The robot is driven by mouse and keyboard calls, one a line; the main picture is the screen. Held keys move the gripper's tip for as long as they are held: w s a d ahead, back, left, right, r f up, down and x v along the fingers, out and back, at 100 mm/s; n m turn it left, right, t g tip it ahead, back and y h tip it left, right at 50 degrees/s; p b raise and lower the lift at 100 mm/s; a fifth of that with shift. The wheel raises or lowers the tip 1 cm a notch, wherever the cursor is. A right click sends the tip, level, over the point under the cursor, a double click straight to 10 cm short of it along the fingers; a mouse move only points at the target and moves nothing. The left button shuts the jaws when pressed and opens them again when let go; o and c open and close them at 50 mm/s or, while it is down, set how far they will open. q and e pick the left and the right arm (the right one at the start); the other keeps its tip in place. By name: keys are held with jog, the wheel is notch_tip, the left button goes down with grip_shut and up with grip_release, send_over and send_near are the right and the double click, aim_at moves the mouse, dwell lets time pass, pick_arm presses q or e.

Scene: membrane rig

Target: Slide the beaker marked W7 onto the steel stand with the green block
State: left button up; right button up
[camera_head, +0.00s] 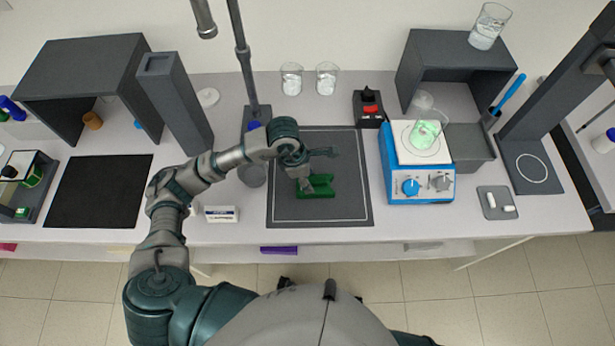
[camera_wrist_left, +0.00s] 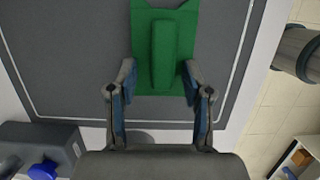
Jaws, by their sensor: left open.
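The green block (camera_head: 322,188) lies on the dark mat (camera_head: 345,150) in the middle of the bench. In the left wrist view the block (camera_wrist_left: 164,50) is a flat plate with a raised bar. My left gripper (camera_wrist_left: 158,78) is open, with a finger on each side of the bar; contact cannot be told. In the head view my left gripper (camera_head: 306,184) covers the block's left part. Two clear beakers stand at the back, a left one (camera_head: 291,79) and a right one (camera_head: 327,78). No W7 mark is readable, and I cannot tell which thing is the steel stand.
A blue stirrer (camera_head: 416,187) bears a flask of green liquid (camera_head: 425,131). Another beaker (camera_head: 489,26) stands on the dark shelf (camera_head: 460,50). An upright rod (camera_head: 242,55) rises behind my left arm. A white box (camera_head: 221,214) lies left of the mat.

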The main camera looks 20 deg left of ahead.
pick_arm(q)
jog(key=shift+d, duration=0.35)
grip_shut()
jog(key=shift+p+v, duration=0.7)
jog(key=shift+v, duration=0.55)
jog(key=shift+w+d+r+p, duration=0.15)
jog(key=shift+r+p, duration=0.55)
jog(key=shift+r, duration=0.7)
jog(key=shift+f, duration=0.1)
